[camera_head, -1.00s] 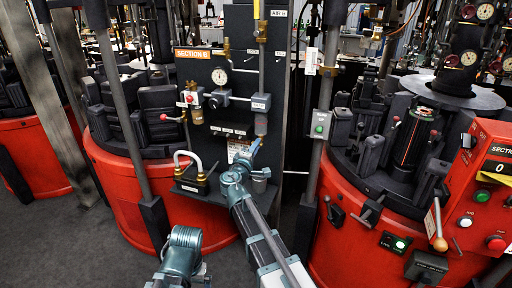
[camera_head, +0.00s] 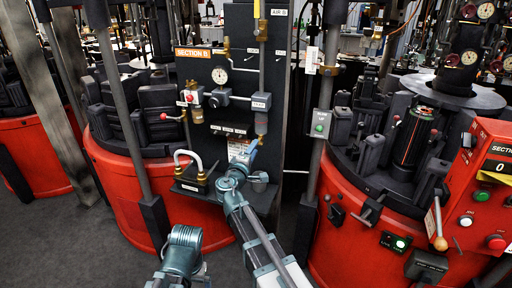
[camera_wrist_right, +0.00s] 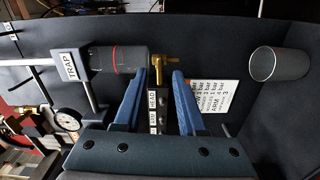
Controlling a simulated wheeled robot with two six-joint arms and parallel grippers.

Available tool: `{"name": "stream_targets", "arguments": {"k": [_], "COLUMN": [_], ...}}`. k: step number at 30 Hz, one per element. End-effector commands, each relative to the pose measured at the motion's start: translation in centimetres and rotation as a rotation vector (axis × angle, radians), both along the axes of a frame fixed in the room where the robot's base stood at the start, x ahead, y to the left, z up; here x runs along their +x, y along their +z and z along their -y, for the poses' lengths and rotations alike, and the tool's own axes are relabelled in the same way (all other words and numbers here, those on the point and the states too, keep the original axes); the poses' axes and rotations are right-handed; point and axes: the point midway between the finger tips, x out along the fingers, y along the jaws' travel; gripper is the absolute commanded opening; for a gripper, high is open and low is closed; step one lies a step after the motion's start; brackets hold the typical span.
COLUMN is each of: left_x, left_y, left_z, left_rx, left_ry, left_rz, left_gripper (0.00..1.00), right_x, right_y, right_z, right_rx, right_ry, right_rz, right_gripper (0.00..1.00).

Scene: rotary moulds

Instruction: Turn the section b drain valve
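The section B panel (camera_head: 205,75) carries an orange SECTION B label (camera_head: 193,53). A grey trap bowl (camera_wrist_right: 118,56) sits beside its TRAP label (camera_wrist_right: 69,66). A small brass drain valve (camera_wrist_right: 159,66) comes out of the bowl's end; in the head view it is tiny and partly hidden by my gripper. My right gripper (camera_wrist_right: 156,84) is open, its two blue fingers on either side of the valve's line, with gaps showing. In the head view my right gripper (camera_head: 252,147) is just under the trap. My left arm shows at the bottom; its gripper is not visible.
A curved white pipe (camera_head: 188,158) is left of my right wrist. Red machine bases flank the panel.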

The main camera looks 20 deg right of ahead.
Motion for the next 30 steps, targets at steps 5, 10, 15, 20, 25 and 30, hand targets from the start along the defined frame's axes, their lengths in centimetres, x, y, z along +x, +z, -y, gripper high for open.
{"name": "stream_targets", "arguments": {"k": [5,10,15,20,25,30], "left_x": [0.0,0.0,0.0,0.0,0.0,0.0], "left_y": [0.0,0.0,0.0,0.0,0.0,0.0], "left_z": [0.0,0.0,0.0,0.0,0.0,0.0], "left_rx": [0.000,0.000,0.000,0.000,0.000,0.000], "left_ry": [0.000,0.000,0.000,0.000,0.000,0.000], "left_rz": [0.000,0.000,0.000,0.000,0.000,0.000], "left_gripper": [1.00,1.00,1.00,1.00,1.00,1.00], "right_x": [-3.8,-6.5,-8.3,-9.0,-9.1,-9.1], "right_y": [0.0,0.0,0.0,0.0,0.0,0.0], "right_z": [-2.4,-4.3,-5.5,-6.1,-6.2,-6.1], "right_rx": [0.000,0.001,0.001,0.001,0.001,0.001], "right_ry": [0.004,0.004,0.002,0.001,0.000,0.000], "right_rz": [-0.001,0.000,0.000,0.000,0.000,0.000], "right_gripper": [0.40,0.40,0.40,0.40,0.40,0.40]}}
